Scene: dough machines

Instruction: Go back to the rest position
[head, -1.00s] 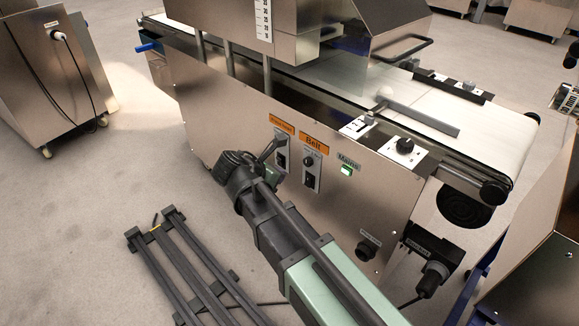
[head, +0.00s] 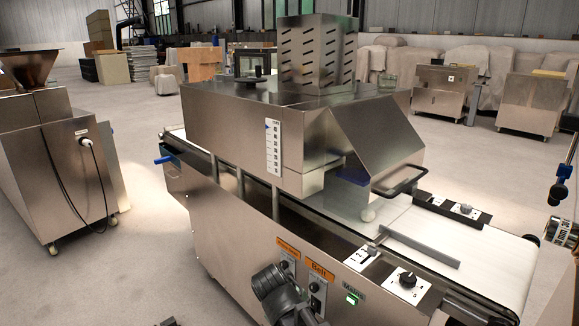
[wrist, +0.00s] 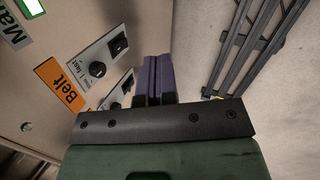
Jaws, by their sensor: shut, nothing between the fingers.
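My gripper (wrist: 158,80) shows in the wrist view with its two dark purple fingers pressed together and nothing between them. It is close to the front panel of the dough machine, beside the orange Belt label (wrist: 62,86) and its switch plate (wrist: 108,58). I cannot tell whether the fingers touch the panel. In the head view, the dark end of my arm is at the bottom edge, in front of the panel below the Belt label (head: 320,271). The fingers cannot be made out there.
The steel dough machine (head: 225,225) with its white belt (head: 485,245) fills the middle. Another steel machine (head: 55,175) stands at left, with open floor (head: 140,260) between. Dark rails (wrist: 250,45) lie on the floor in the wrist view.

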